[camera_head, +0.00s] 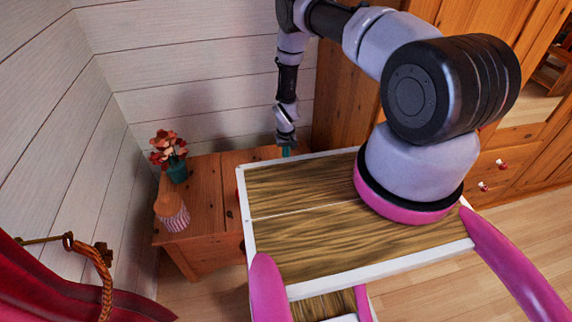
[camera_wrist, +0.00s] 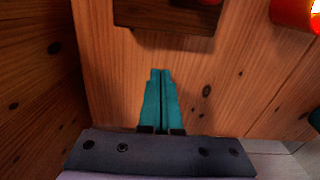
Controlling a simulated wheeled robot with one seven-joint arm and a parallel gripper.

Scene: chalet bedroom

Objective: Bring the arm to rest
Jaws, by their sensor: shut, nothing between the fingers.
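My gripper (camera_head: 286,150) hangs down beyond the far edge of my own wood-topped platform, over the right part of a wooden cabinet. In the wrist view its teal fingers (camera_wrist: 161,100) are pressed together with nothing between them. A wooden surface fills the view behind them. My arm reaches up from its base, bends over and comes down to the gripper near the white plank wall. The platform edge hides part of the fingertips in the head view.
A wooden cabinet (camera_head: 208,200) bears a teal vase of red flowers (camera_head: 177,170) and a striped-base lamp-like object (camera_head: 172,212). A dark wooden block (camera_wrist: 165,14) lies ahead of the fingers; an orange-red object (camera_wrist: 295,14) is at right. A wardrobe (camera_head: 340,95) stands right of the gripper.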

